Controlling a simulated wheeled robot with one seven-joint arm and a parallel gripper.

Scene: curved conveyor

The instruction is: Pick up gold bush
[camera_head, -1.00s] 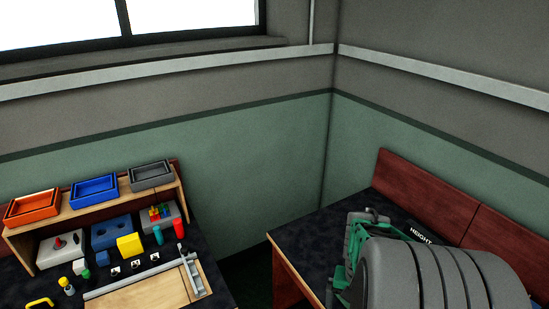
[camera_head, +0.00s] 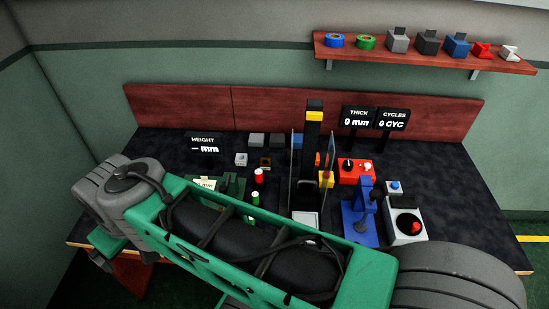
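I cannot make out a gold bush with certainty. A small brownish block (camera_head: 265,162) sits on the dark bench, left of the tall black press column, too small to identify. My green and grey arm stretches across the front of the bench and hides part of it. The fingers of my gripper do not show.
A wall shelf (camera_head: 430,57) holds several parts. The bench's right side is clear.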

